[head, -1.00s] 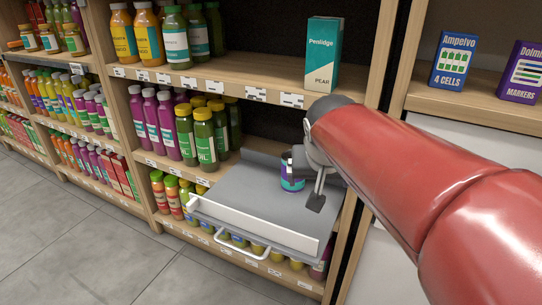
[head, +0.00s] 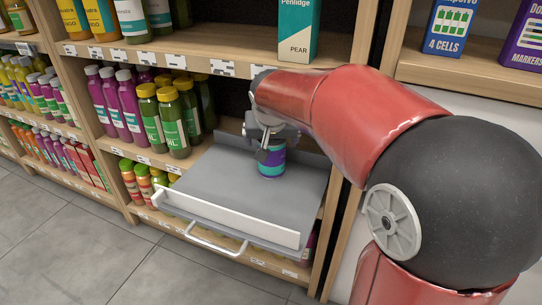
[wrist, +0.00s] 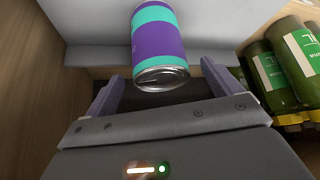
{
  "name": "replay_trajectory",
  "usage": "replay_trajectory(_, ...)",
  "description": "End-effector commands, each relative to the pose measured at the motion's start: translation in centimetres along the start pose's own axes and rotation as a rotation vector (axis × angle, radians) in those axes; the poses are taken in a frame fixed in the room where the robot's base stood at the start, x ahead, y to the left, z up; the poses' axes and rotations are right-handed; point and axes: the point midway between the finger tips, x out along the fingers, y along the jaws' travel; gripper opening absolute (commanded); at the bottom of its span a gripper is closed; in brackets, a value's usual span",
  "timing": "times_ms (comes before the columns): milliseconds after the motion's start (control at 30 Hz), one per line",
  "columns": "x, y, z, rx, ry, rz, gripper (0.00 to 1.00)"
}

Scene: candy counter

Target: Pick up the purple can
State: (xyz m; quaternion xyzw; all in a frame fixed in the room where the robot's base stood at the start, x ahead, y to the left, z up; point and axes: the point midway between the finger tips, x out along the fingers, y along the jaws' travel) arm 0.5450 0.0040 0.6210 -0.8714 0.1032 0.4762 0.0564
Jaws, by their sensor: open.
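The purple can (head: 271,162), with teal bands, stands upright on the grey pull-out tray (head: 208,190) in the head view. In the wrist view the can (wrist: 159,45) is just ahead of my gripper, with its silver end facing it. My gripper (head: 262,145) is at the can in the head view, partly hiding it. In the wrist view my gripper (wrist: 165,95) is open, its two fingers spread to either side of the can's near end. I cannot tell whether a finger touches it.
Green bottles (wrist: 290,60) stand to the right in the wrist view; green bottles (head: 172,125) and purple bottles (head: 118,105) fill the shelf left of the tray. A Penlidge box (head: 299,25) stands on the shelf above. The tray's front and left are bare.

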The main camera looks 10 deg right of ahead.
Motion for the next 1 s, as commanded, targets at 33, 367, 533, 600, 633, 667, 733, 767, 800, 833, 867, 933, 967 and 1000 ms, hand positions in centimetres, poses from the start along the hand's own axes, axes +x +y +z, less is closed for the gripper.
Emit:
replay_trajectory(33,0.5,0.0,0.0,0.001,-0.001,0.0,0.9)
replay_trajectory(367,4.8,0.0,-0.5,0.0,-0.001,0.0,0.9)
replay_trajectory(533,5.1,0.0,-0.6,0.0,0.001,0.0,0.9)
replay_trajectory(600,5.0,0.0,-0.6,0.0,0.001,0.0,0.9)
replay_trajectory(633,5.0,0.0,-0.6,0.0,0.001,0.0,0.9)
replay_trajectory(667,5.0,0.0,-0.6,0.0,0.001,0.0,0.88)
replay_trajectory(733,5.0,0.0,-0.6,0.0,0.0,0.0,0.79)
replay_trajectory(767,5.0,0.0,-0.6,0.0,0.0,0.0,0.75)
replay_trajectory(800,5.0,0.0,-0.6,0.0,0.0,0.0,0.69)
replay_trajectory(833,5.0,0.0,-0.6,0.0,0.0,0.0,0.66)
replay_trajectory(867,5.0,0.0,-0.6,0.0,0.0,0.0,0.62)
replay_trajectory(933,5.0,0.0,-0.6,0.0,0.0,0.0,0.53)
replay_trajectory(967,5.0,0.0,-0.6,0.0,0.0,0.0,0.49)
replay_trajectory(1000,5.0,0.0,-0.6,0.0,0.0,0.0,0.43)
